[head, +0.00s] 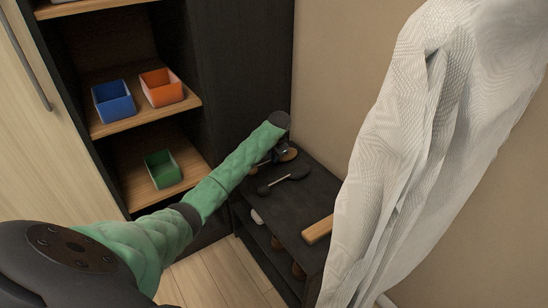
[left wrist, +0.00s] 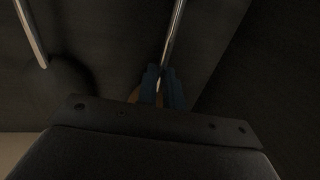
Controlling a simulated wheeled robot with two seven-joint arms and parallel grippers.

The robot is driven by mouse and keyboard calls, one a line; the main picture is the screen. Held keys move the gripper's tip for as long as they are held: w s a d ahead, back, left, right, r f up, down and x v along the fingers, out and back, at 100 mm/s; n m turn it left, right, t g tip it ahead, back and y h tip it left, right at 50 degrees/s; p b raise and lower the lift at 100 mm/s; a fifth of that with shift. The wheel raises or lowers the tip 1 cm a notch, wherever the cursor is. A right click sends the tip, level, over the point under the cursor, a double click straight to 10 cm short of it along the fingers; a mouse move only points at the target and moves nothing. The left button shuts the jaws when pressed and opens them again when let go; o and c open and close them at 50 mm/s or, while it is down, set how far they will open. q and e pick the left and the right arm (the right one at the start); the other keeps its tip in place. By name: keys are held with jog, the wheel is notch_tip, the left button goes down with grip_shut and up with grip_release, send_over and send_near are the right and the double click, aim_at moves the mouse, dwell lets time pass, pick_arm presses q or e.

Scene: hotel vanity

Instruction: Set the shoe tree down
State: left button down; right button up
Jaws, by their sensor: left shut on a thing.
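My left gripper (head: 272,157) is over the far end of the dark shoe rack top (head: 300,206). In the left wrist view its blue fingertips (left wrist: 163,86) are shut on the thin metal rod of the shoe tree (left wrist: 174,42). In the head view the gripper and arm hide most of the held shoe tree; a brown rounded piece (head: 289,154) shows beside the fingers. I cannot tell whether the held tree touches the rack. Another dark shoe tree with a metal rod (head: 284,181) lies on the rack top, nearer than the gripper. My right gripper is not in view.
A wooden block or brush (head: 318,230) lies near the rack's front end. Shoes (head: 277,243) sit on the lower shelf. A white hanging cloth (head: 420,140) fills the right side. Open shelves at left hold blue (head: 114,102), orange (head: 162,88) and green (head: 162,169) bins.

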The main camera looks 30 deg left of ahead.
pick_arm(q)
jog(key=c, duration=1.5)
grip_release()
jog(key=shift+f, duration=0.1)
jog(key=shift+c, duration=0.2)
notch_tip(320, 180, up, 12)
jog(key=d, duration=0.2)
jog(key=shift+s+p, duration=0.3)
jog(key=shift+s, duration=0.15)
